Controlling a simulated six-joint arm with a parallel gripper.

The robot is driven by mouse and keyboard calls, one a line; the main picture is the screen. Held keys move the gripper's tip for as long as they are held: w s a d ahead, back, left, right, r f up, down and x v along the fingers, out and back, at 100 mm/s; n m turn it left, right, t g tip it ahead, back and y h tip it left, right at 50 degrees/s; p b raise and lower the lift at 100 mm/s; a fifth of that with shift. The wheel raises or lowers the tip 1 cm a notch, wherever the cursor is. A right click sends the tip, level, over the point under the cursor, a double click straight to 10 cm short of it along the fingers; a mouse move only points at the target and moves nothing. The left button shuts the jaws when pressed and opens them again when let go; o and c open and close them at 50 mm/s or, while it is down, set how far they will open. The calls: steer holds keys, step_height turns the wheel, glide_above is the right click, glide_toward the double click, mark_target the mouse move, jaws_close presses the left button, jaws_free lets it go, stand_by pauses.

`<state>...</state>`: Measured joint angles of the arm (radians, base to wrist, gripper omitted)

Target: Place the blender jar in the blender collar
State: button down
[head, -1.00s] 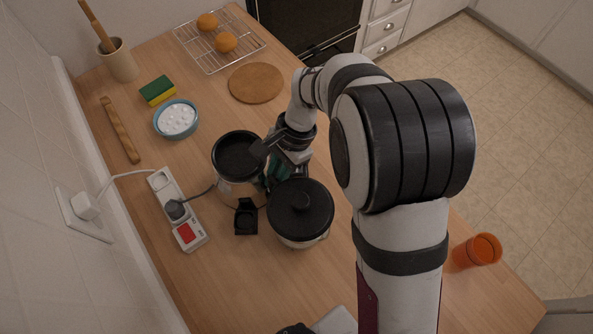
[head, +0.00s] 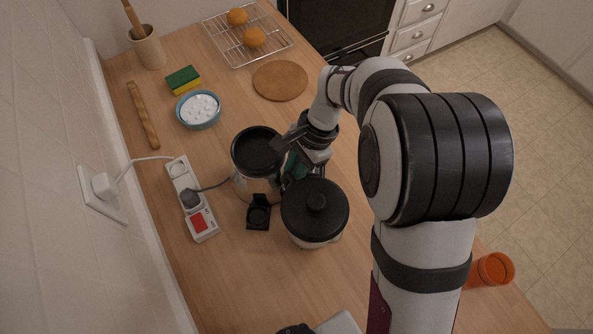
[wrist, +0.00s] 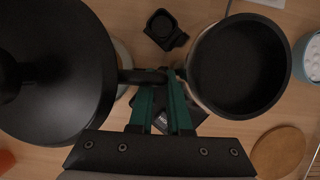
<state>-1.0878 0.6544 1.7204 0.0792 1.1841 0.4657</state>
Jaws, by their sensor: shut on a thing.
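The blender jar (head: 315,210) has a wide black lid with a knob and a pale body; it fills the left of the wrist view (wrist: 50,90). My gripper (wrist: 168,78) has green fingers shut on the jar's black handle (wrist: 138,76). The blender collar (head: 257,150) appears to be the open, round black cup on a shiny base, right of the fingers in the wrist view (wrist: 238,65). The jar is beside the collar, apart from it. In the head view the gripper (head: 290,180) is partly hidden between them. I cannot tell whether the jar touches the counter.
A small black stand (head: 258,213) lies close to both. A power strip (head: 194,200) with a cord runs along the left. A blue bowl (head: 198,110), sponge (head: 183,79), round board (head: 280,81) and cooling rack (head: 248,38) are farther back. An orange cup (head: 492,269) is at right.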

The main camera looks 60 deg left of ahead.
steer(key=w+d+r, duration=0.8)
steer(key=r, duration=0.3)
steer(key=w+a+r+m+t+y, duration=0.25)
steer(key=a+r+m, duration=0.2)
steer(key=m, duration=0.35)
steer(key=w+a+r+m+t+y, duration=0.1)
steer(key=w+a+r+m+y, duration=0.15)
steer(key=r+m, duration=0.4)
steer(key=s+a+f+m, duration=0.1)
steer(key=s+a+f, duration=0.5)
steer(key=a+f, duration=0.4)
steer(key=shift+s+a+f+m, duration=0.15)
steer(key=shift+s+f+m, duration=0.15)
steer(key=shift+s+m, duration=0.1)
steer(key=c, duration=0.9)
jaws_free()
steer(key=shift+f, duration=0.15)
steer(key=shift+o, duration=0.2)
